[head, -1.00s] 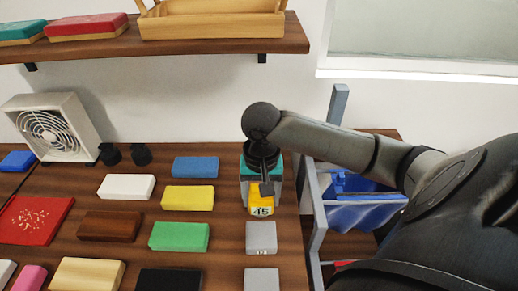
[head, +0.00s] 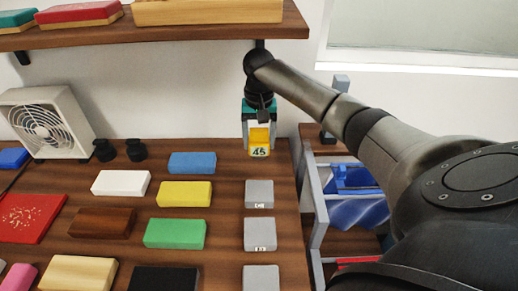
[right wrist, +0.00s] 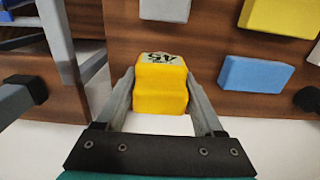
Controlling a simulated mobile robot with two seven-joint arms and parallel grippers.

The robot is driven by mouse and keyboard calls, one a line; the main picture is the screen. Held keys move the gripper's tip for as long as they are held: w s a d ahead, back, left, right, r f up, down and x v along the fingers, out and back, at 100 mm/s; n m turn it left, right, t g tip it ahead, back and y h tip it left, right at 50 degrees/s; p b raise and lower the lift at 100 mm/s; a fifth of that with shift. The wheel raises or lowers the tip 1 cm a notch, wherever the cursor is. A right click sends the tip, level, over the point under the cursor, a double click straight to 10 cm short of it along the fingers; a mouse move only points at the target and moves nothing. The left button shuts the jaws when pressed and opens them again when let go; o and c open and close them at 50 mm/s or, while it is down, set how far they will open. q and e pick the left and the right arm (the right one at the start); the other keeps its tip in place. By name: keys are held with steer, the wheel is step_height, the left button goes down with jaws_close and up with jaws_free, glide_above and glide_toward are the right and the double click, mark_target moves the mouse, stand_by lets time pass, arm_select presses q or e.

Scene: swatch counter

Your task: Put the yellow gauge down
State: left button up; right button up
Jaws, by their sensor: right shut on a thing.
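The yellow gauge (head: 259,150) is a small stepped block with a white patch marked with black digits that look like 45. My right gripper (head: 258,142) is shut on it, and the gauge looks raised above the back right part of the wooden counter (head: 225,158). In the right wrist view the gauge (right wrist: 161,88) sits between both fingers, with its marked face away from the palm. My left gripper is in neither view.
Several grey blocks (head: 259,194) stand in a column in front of the gauge. Blue (head: 192,162), yellow (head: 184,194) and green (head: 175,233) blocks lie to the left. A wooden shelf (head: 200,38) hangs above. A grey-framed rack (head: 318,205) stands right of the counter.

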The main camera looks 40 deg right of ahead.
steer(key=shift+w+d, duration=0.65)
steer(key=shift+w, duration=0.2)
steer(key=shift+w+d+f+b, duration=0.1)
steer(key=shift+d+f+b, duration=0.05)
steer(key=shift+f+b, duration=0.2)
step_height(320, 180, down, 6)
steer(key=shift+w+d+f+b, duration=0.1)
steer(key=shift+w+f+b, duration=0.1)
steer(key=shift+b, duration=0.85)
steer(key=shift+s, duration=0.1)
steer(key=o, duration=1.3)
steer(key=shift+f, duration=0.1)
